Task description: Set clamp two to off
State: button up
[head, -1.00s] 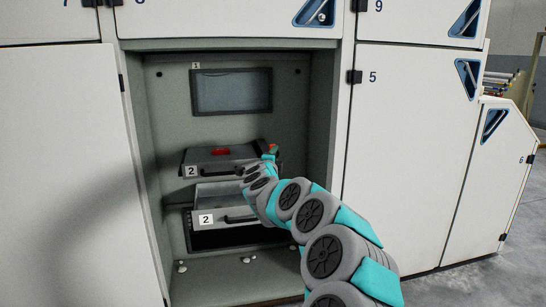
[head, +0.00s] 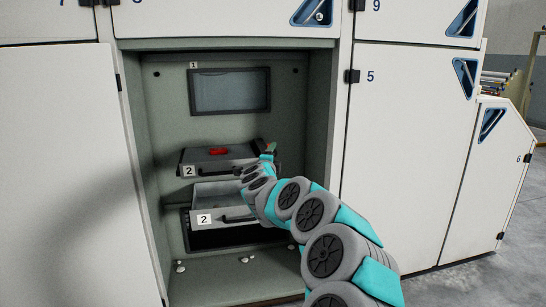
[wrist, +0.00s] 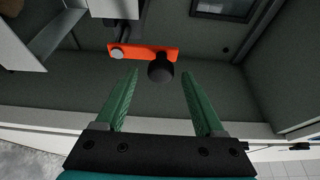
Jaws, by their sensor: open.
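In the wrist view an orange lever plate (wrist: 146,52) with a round black knob (wrist: 160,69) and a silver bolt head (wrist: 117,53) shows on the dark interior of the cabinet; I take it for the clamp. My gripper (wrist: 158,84) is open, with its two green fingers apart. The knob lies just beyond the fingertips, roughly centred between them; I cannot tell if they touch. In the head view my gripper (head: 268,152) is at the right end of the upper box (head: 195,160) labelled 2. My arm mostly hides the lever there.
A lower drawer (head: 235,210), also labelled 2, stands pulled out below the upper box. A red part (head: 218,151) sits on the upper box. A dark screen (head: 230,91) labelled 1 is on the back wall. White cabinet doors (head: 70,170) flank the opening.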

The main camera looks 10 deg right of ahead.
jog(key=v, duration=0.7)
jog(key=shift+s, duration=0.3)
